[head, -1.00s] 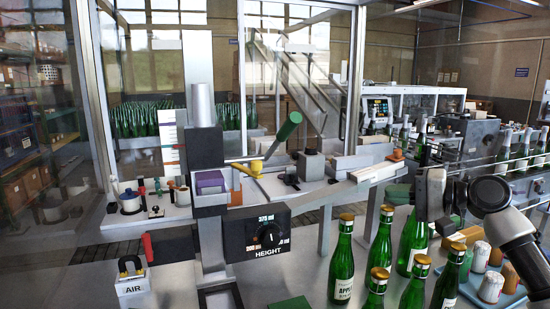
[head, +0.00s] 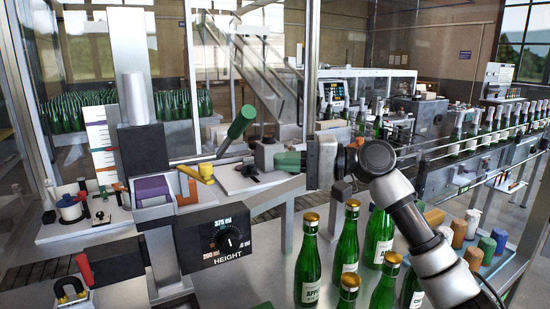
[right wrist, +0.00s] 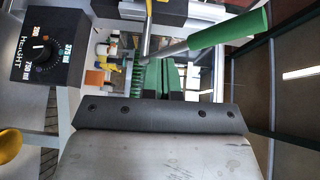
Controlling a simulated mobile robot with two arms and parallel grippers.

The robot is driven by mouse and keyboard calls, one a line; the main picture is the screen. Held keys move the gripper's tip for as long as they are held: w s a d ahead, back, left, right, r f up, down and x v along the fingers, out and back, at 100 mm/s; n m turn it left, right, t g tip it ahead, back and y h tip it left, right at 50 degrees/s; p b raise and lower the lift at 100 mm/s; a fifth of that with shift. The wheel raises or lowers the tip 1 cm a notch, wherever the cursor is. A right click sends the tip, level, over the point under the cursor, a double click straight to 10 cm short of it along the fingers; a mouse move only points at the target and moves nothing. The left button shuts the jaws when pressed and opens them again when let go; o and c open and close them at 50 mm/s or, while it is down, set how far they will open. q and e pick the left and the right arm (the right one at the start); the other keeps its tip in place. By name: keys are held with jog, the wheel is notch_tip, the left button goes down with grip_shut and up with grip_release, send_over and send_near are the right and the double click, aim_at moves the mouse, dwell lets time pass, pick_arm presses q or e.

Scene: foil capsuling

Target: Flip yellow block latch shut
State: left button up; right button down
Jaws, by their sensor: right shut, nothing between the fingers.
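The yellow block latch (head: 197,172) sits on the machine's platform, beside an orange bracket (head: 188,190) and a purple block (head: 153,190). Its lever sticks up at a slant with a small knob end. My right gripper (head: 281,160) has green fingertips, shut and empty, pointing left to the right of the latch and apart from it in the picture. In the right wrist view the shut green fingers (right wrist: 162,75) show past the palm edge. My left gripper is not in view.
A green-handled lever (head: 242,122) rises between the latch and my fingers; it also crosses close in the right wrist view (right wrist: 230,30). The black height dial box (head: 225,237) is below the platform. Green bottles (head: 308,262) with gold caps stand below my arm.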

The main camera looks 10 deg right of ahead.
pick_arm(q)
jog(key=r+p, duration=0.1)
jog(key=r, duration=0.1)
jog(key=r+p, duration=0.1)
jog(key=p, duration=0.1)
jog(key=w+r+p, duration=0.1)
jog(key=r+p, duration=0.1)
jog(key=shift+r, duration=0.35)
pick_arm(e)
jog(key=a, duration=1.1)
jog(key=shift+f, duration=0.15)
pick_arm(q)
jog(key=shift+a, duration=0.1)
pick_arm(e)
jog(key=shift+w+d, duration=0.1)
